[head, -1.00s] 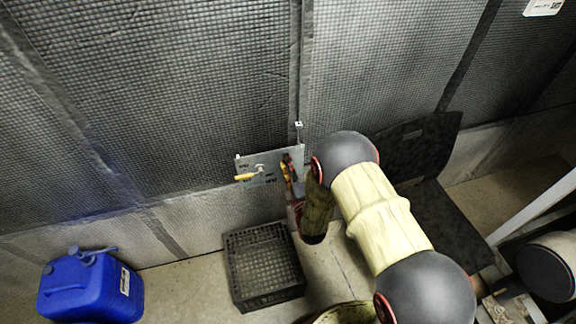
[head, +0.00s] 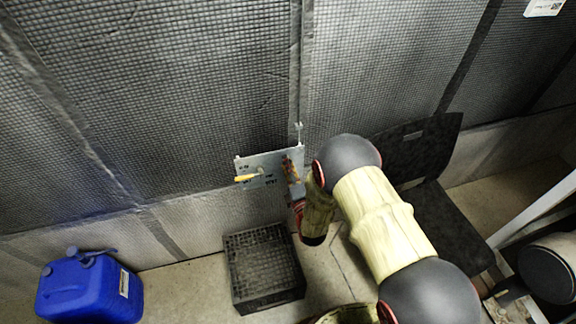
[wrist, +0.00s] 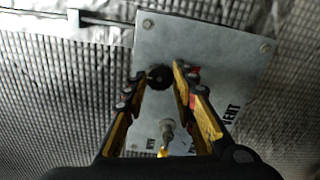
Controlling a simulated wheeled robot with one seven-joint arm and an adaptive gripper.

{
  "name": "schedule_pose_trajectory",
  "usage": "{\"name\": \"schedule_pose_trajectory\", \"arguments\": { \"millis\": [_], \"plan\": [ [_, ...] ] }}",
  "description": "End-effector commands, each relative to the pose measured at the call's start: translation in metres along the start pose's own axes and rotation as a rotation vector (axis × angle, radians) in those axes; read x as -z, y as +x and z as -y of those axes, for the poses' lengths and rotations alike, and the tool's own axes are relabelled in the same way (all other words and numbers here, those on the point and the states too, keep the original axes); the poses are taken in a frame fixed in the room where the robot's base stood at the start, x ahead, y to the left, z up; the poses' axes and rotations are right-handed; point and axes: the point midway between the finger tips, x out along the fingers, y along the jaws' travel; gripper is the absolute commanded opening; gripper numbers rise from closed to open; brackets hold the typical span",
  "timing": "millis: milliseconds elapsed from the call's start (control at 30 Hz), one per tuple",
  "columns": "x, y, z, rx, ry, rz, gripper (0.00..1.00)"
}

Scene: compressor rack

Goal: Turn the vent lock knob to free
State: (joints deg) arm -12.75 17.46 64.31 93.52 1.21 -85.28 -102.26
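A grey metal panel (head: 248,162) is mounted low on the quilted wall; it also fills the middle of the wrist view (wrist: 205,45). A round black knob (wrist: 159,77) sits on it, in the wrist view between my fingertips. My gripper (wrist: 161,74) is open around the knob, with a finger on each side; whether either finger touches it is unclear. In the head view my gripper (head: 291,168) is at the panel's right side and hides the knob.
A yellow-handled lever (head: 245,178) sticks out on the panel's left; its pivot (wrist: 167,132) shows between my fingers in the wrist view. A black crate (head: 264,268), a blue canister (head: 88,288) and a black chair (head: 440,215) stand on the floor nearby.

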Motion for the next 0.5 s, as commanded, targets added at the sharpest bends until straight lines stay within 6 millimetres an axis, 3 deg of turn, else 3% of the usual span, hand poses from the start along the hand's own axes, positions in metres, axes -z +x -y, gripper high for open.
{"name": "schedule_pose_trajectory", "arguments": {
  "millis": [300, 500],
  "plan": [
    [0.0000, -0.0002, 0.0005, 0.001, 0.001, 0.000, 0.45],
    [-0.0003, -0.0001, 0.0002, 0.000, 0.001, 0.001, 0.45]
  ]
}}
